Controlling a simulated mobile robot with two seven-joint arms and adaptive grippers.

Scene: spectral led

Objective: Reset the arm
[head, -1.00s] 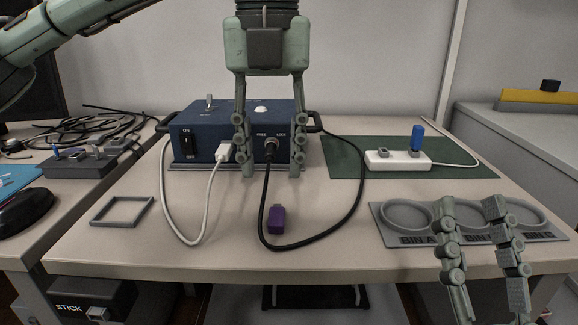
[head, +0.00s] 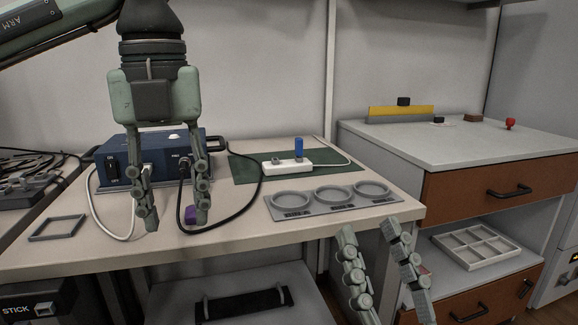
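My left gripper (head: 172,212) hangs fingers-down in front of the blue box (head: 128,165), its two fingers apart with nothing between them. My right gripper (head: 378,262) is at the lower right, just off the table's front edge, with its fingers apart and pointing up in the picture. It holds nothing I can see. The blue box has an ON/OFF switch, a white cable (head: 108,228) and a black cable (head: 246,200) at its front. A purple stick (head: 190,212) lies on the table, partly hidden by a finger of my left gripper.
A grey tray with three rings (head: 285,211) lies on the table (head: 250,228) at the right. Behind it, a white strip (head: 270,167) with a blue stick sits on a green mat (head: 243,170). A grey-topped cabinet (head: 420,142) stands further right. A square frame (head: 57,228) lies at the left.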

